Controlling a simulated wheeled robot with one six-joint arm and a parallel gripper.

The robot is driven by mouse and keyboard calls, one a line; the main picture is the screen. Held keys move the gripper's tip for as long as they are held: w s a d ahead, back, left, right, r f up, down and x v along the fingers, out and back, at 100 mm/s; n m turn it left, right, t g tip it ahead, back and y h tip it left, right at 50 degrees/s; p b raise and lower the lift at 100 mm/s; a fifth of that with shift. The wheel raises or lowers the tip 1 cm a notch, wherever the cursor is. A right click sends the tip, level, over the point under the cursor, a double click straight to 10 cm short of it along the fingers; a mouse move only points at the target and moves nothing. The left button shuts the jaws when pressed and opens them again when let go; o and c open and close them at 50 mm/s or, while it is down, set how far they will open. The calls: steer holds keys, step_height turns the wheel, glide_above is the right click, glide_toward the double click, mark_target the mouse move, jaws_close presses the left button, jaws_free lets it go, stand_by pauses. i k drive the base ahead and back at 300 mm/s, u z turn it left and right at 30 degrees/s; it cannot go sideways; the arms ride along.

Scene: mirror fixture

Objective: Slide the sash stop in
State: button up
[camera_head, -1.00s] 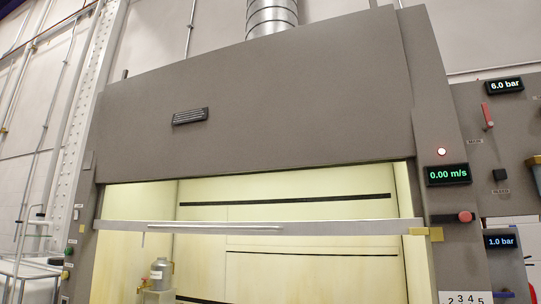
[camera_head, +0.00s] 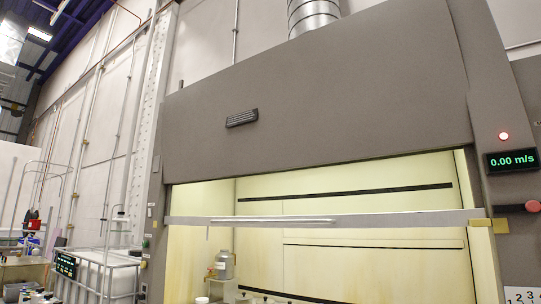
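The fume hood's sash handle bar (camera_head: 330,220) runs across the lit opening, with the sash partly raised. A yellow block (camera_head: 490,225) sits at the bar's right end. A red knob (camera_head: 533,206) on a dark rod sits on the right post, cut by the picture's right edge. Which of these parts is the sash stop I cannot tell for sure. My gripper is not in view.
A grey metal bottle (camera_head: 224,265) stands inside the hood. At left are a caged white tank (camera_head: 105,275) and a bench with several items. The floor is not visible.

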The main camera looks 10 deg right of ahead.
mark_target(530, 206)
steer(key=z, duration=1.3)
